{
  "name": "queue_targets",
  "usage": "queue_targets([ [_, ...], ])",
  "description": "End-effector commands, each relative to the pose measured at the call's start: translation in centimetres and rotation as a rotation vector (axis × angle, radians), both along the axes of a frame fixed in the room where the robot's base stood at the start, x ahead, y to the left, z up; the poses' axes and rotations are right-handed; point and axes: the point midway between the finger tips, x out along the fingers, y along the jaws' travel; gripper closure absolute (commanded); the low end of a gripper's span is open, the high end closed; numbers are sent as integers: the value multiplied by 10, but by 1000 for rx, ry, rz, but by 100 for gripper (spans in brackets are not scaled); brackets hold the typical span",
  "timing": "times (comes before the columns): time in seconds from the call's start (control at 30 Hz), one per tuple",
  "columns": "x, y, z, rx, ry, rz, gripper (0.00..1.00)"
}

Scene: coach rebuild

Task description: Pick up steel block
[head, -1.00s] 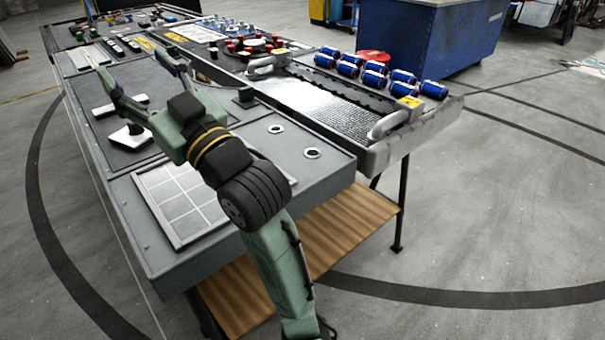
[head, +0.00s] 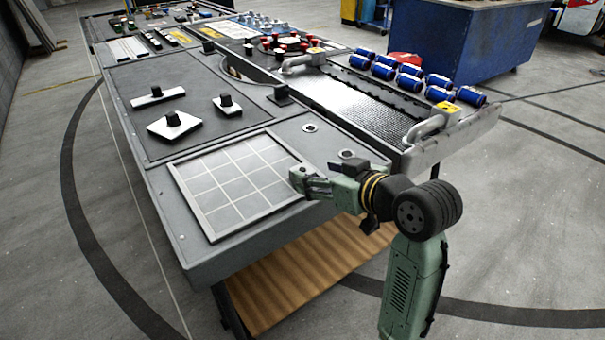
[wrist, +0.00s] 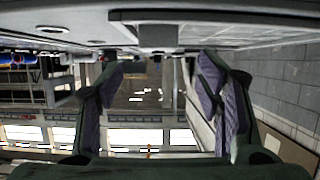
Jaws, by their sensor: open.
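Three pale metal pieces with black knobs sit on the dark panel of the bench: a long one (head: 158,96), a large squarish one (head: 174,124) and a small one (head: 227,107). I cannot tell which, if any, is the steel block. My gripper (head: 298,182) is beside the right edge of the gridded tray, at the bench's near end, to the right of and nearer than these pieces. In the wrist view, its two fingers (wrist: 160,95) are spread apart with nothing between them.
The gridded tray (head: 240,182) is empty. A metal channel (head: 350,105) with bent handles runs along the right side, with several blue cans (head: 410,70) beyond it. Two round holes lie near the front right corner. A blue cabinet (head: 450,40) stands behind on the floor.

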Motion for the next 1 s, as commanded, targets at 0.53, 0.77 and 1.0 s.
queue_targets([
  [0.53, 45, 30, -25, 1, 0, -1, 40],
  [0.77, 46, 31, -27, 0, -2, -1, 40],
  [1.0, 46, 31, -26, 0, -3, -1, 55],
])
